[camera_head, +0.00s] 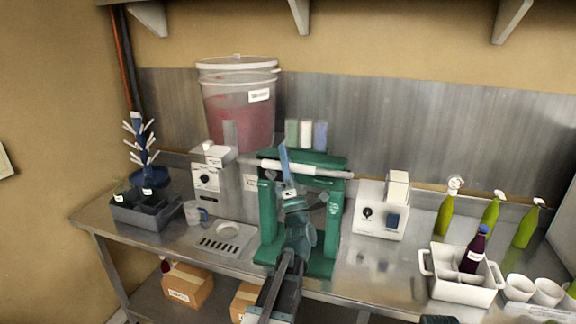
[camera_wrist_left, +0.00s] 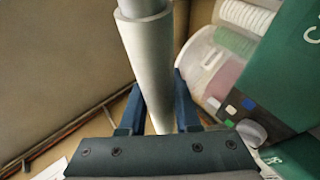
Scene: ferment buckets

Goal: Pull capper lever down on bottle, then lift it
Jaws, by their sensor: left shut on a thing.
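The green bench capper (camera_head: 268,222) stands on the steel counter, with a long white lever (camera_head: 325,173) lying almost level across its top. My left gripper (camera_head: 287,166) is shut on the lever, one blue finger showing above it. In the left wrist view the blue fingers (camera_wrist_left: 160,105) lie on either side of the pale lever tube (camera_wrist_left: 148,60). My arm covers the middle of the capper, so I cannot tell whether a bottle stands under it. A dark bottle with a blue cap (camera_head: 474,252) stands in the white crate (camera_head: 462,290).
A fermenting bucket (camera_head: 240,110) with red liquid stands behind the capper. Control boxes (camera_head: 380,213) flank it. Green bottles (camera_head: 444,217) and white cups (camera_head: 547,291) are at the right. A grey bin (camera_head: 140,212), a mug (camera_head: 194,213) and a blue bottle tree (camera_head: 146,175) are at the left.

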